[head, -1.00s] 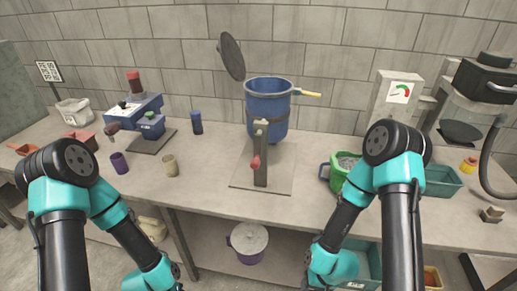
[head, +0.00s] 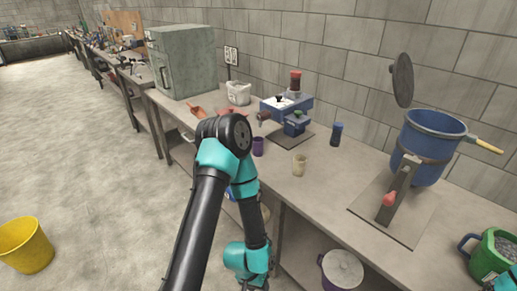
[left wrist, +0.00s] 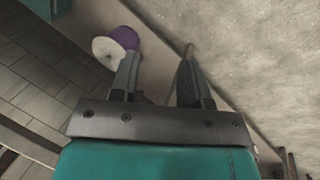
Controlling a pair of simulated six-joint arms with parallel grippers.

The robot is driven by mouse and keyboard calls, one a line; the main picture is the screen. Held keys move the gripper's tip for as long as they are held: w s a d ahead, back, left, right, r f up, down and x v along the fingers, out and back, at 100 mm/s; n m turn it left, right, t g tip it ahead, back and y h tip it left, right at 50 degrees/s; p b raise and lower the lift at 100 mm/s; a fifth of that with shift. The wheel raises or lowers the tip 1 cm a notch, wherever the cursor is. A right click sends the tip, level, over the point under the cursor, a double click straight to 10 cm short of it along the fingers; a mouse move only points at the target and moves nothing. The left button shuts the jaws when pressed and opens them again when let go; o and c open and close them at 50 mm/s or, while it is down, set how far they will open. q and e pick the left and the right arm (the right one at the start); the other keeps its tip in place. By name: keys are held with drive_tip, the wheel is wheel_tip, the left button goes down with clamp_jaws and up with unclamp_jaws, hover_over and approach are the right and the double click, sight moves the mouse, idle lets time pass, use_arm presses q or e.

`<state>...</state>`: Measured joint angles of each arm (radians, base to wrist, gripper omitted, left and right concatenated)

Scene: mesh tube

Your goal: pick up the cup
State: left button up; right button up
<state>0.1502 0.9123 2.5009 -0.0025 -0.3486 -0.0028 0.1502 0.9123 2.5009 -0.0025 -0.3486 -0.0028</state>
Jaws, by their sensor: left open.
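Which one is the task's cup I cannot tell. My left gripper (left wrist: 160,55) is open and empty in the left wrist view, with no cup between its fingers. In the head view its arm bends down in front of the bench and the fingers are not visible. My right gripper is not in view.
A purple bucket with a pale lid (head: 341,268) is under the bench; the left wrist view shows it too (left wrist: 117,42), by the left finger. A blue pot (head: 430,140) on a stand and a green container (head: 492,255) are at right. A yellow bucket (head: 26,246) stands on open floor.

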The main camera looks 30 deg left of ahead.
use_arm(q)
drive_tip(key=o, duration=0.8)
drive_tip(key=shift+c, duration=0.2)
drive_tip(key=w+a+r+n+t+y, duration=0.1)
drive_tip(key=w+a+r+n+t, duration=0.1)
drive_tip(key=w+a+n, duration=0.35)
drive_tip(key=w+a+r+n+t+y, duration=0.1)
drive_tip(key=w+a+r+n+t, duration=0.2)
drive_tip(key=w+n, duration=0.55)
drive_tip(key=w+a+r+n+t+y, duration=0.15)
drive_tip(key=w+a+n, duration=0.3)
drive_tip(key=w, duration=0.45)
drive_tip(key=w+a+r+n+t+y, duration=0.3)
drive_tip(key=w+a+r+n+t, duration=0.3)
drive_tip(key=w+a+r+n, duration=0.6)
wheel_tip(320, 180, up, 4)
drive_tip(key=a+n, duration=0.2)
drive_tip(key=n, duration=0.4)
drive_tip(key=shift+w+r, duration=0.25)
drive_tip(key=shift+w, duration=0.15)
